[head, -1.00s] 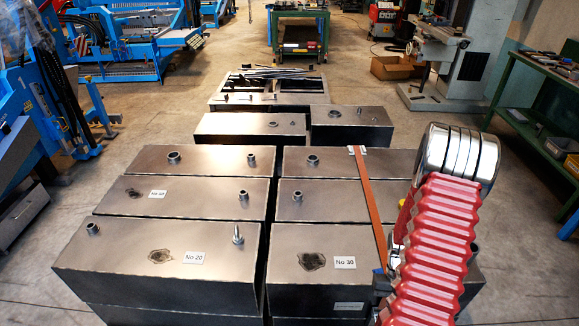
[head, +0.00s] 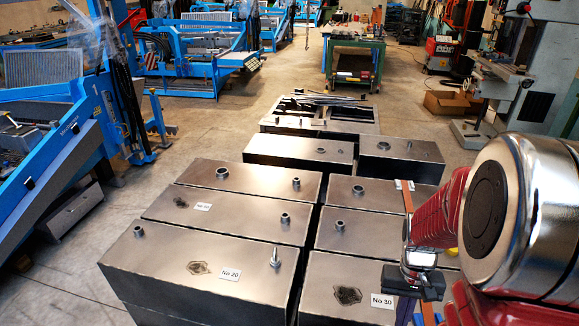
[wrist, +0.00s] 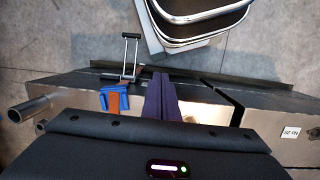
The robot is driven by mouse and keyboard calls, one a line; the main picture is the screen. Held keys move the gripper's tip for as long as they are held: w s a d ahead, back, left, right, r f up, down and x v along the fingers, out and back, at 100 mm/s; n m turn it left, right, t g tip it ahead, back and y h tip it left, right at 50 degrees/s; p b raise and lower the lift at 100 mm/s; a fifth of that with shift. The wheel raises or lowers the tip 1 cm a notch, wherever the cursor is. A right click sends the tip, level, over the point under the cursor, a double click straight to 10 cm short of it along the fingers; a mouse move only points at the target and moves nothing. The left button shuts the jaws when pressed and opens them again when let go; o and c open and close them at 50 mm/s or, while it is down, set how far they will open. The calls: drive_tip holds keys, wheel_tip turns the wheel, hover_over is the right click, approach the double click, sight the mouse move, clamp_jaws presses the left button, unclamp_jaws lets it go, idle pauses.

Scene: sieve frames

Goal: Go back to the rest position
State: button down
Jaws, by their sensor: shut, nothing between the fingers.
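My gripper (head: 405,308) is at the lower right of the head view, in front of my red-sleeved arm. It points down beside the metal box marked No 30 (head: 343,297). In the wrist view, the gripper's purple fingers (wrist: 161,88) are together with nothing between them. Large metal parts of my arm fill the right of the head view and hide part of the boxes there.
Steel boxes stand in two rows, including one marked No 20 (head: 240,261). A brown strap (head: 407,197) lies over the right row; its blue end piece (wrist: 115,98) shows in the wrist view. Blue machines (head: 190,62) stand at left. The floor (head: 195,125) between is open.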

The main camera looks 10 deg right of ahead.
drive_tip(key=s+a+r+n+t, duration=0.1)
drive_tip(key=a+r+n+t, duration=0.4)
drive_tip(key=a+r, duration=1.3)
wheel_tip(320, 180, up, 3)
drive_tip(key=t, duration=0.2)
drive_tip(key=shift+s+r+t, duration=0.2)
drive_tip(key=shift+s+t, duration=0.05)
drive_tip(key=shift+t, duration=0.15)
drive_tip(key=shift+a, duration=0.15)
